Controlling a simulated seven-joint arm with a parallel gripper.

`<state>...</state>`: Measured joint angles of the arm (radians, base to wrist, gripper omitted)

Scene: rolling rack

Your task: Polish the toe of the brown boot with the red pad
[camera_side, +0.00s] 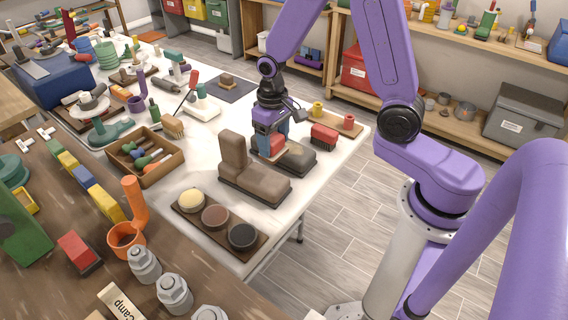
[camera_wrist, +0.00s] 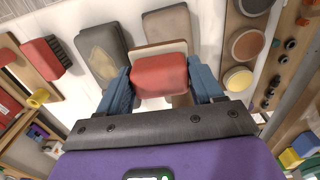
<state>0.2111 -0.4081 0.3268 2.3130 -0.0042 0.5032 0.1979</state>
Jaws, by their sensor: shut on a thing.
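The brown boot (camera_side: 262,181) stands on the white table, its shaft to the left and its toe to the right. A darker boot (camera_side: 298,158) stands behind it; its top shows a lighter patch in the wrist view (camera_wrist: 100,58). My gripper (camera_side: 272,142) is shut on the red pad (camera_wrist: 160,76), which has a pale underside edge. In the wrist view the pad covers part of the brown boot (camera_wrist: 167,24), whose surface shows beyond it. In the side view the pad (camera_side: 276,146) appears behind the brown boot's shaft. I cannot tell whether it touches either boot.
A tray of tins (camera_side: 215,218) stands in front of the boots. A red brush (camera_side: 323,137) lies right of the darker boot, near a wooden rack (camera_side: 338,121). A wooden box of rolls (camera_side: 144,158) stands to the left. The table's right edge is close.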

